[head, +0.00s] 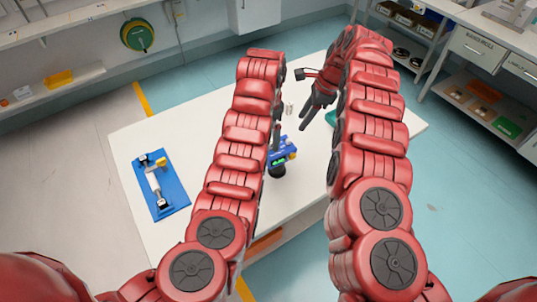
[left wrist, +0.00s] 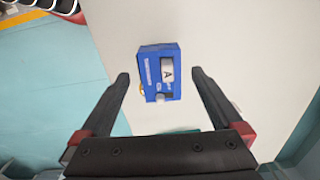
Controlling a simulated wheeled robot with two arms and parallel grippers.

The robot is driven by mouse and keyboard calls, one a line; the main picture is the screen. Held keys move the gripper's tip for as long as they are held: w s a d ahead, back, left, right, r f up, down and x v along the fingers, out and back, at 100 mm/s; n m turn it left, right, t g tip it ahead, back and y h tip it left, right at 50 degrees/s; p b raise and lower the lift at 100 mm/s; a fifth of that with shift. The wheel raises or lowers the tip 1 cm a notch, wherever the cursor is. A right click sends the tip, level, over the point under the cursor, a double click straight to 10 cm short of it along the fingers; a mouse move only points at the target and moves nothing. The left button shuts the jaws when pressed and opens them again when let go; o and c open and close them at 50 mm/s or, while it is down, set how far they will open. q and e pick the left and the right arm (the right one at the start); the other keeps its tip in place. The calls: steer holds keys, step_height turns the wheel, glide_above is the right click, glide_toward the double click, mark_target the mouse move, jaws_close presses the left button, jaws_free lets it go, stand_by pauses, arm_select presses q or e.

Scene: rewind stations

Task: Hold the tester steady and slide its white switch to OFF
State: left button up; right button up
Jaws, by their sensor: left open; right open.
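The blue tester (head: 289,155) is on the white table, partly hidden by my left arm and gripper; a green patch shows on it. In the left wrist view, the tester (left wrist: 149,75) has a grey label marked "A" and a small white piece (left wrist: 161,97) at its near edge, possibly the switch. The switch's position cannot be read. My left gripper (left wrist: 160,76) is open, its fingers on either side of the tester with gaps showing. My right gripper (head: 312,113) is open and empty, above the table behind and right of the tester.
A blue mat (head: 177,200) with a white and black device and a yellow piece lies at the table's left. The white table (head: 215,130) is mostly bare between them. A teal item (head: 331,118) is partly hidden by my right arm. Shelving stands at the right.

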mark_target(268, 160)
arm_select(q)
step_height(268, 160, down, 13)
steer(key=shift+r, duration=0.1)
stand_by(0.5)
